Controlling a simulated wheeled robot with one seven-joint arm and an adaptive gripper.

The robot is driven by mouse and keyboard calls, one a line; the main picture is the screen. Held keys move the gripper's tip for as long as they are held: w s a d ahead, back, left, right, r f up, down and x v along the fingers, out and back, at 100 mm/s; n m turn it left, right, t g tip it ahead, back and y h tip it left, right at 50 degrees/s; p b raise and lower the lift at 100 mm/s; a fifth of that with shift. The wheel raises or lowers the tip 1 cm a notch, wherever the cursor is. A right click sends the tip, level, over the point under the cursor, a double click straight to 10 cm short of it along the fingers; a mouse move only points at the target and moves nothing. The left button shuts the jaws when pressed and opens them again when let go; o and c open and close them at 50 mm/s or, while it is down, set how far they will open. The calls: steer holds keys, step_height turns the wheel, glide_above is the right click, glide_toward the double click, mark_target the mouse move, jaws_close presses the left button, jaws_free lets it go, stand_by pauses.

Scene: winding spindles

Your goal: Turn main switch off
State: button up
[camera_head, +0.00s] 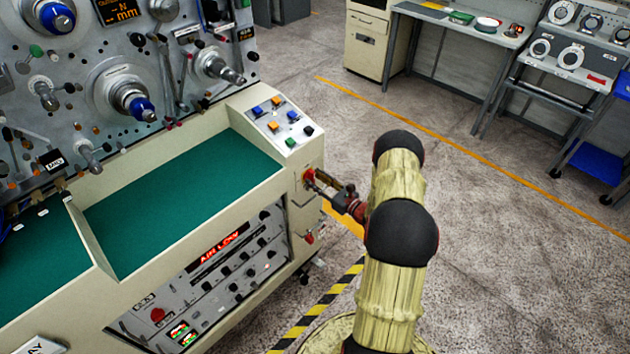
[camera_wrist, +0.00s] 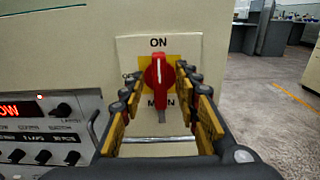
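The main switch (camera_wrist: 158,82) is a red rotary handle on a yellow square plate, on the cream side panel of the machine. In the wrist view its handle stands upright, pointing to the "ON" label above it. "OFF" is partly hidden at its left and "MAIN" partly covered below. My gripper (camera_wrist: 160,85) is open, with one finger on each side of the red handle; I cannot tell whether either finger touches it. In the head view the main switch (camera_head: 308,176) shows small at the machine's right end, with my gripper (camera_head: 318,182) right at it.
A bar handle (camera_wrist: 150,139) sits below the switch on the panel. A second red knob (camera_head: 309,238) is lower on the same panel. A button box (camera_head: 285,124) is on top of the machine. The floor to the right is open, with a workbench (camera_head: 460,25) farther back.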

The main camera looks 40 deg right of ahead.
steer(key=shift+w, duration=0.45)
steer(key=shift+c, duration=0.2)
steer(key=c, duration=0.7)
jaws_close()
